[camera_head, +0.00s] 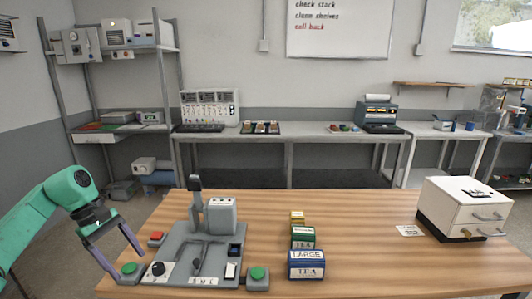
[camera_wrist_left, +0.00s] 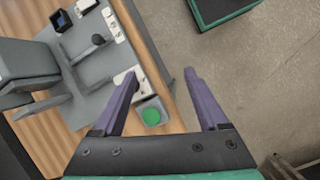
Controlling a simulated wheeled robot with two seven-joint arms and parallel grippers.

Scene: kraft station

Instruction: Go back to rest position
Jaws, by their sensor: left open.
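My left gripper (camera_head: 124,256) comes in from the left in the head view. It is open and empty beside the left end of the grey station device (camera_head: 190,250). In the left wrist view the same gripper (camera_wrist_left: 158,80) has its fingers wide apart. One finger lies over the device's edge in that picture and the other over the floor. A green button (camera_wrist_left: 151,115) shows close to the fingers; I cannot tell whether anything touches. My right gripper is not in view.
Tea boxes labelled LARGE (camera_head: 306,265) and smaller ones stand mid-table in a row. A white drawer cabinet (camera_head: 462,207) stands at the right of the wooden table (camera_head: 390,265), with a card (camera_head: 409,230) beside it.

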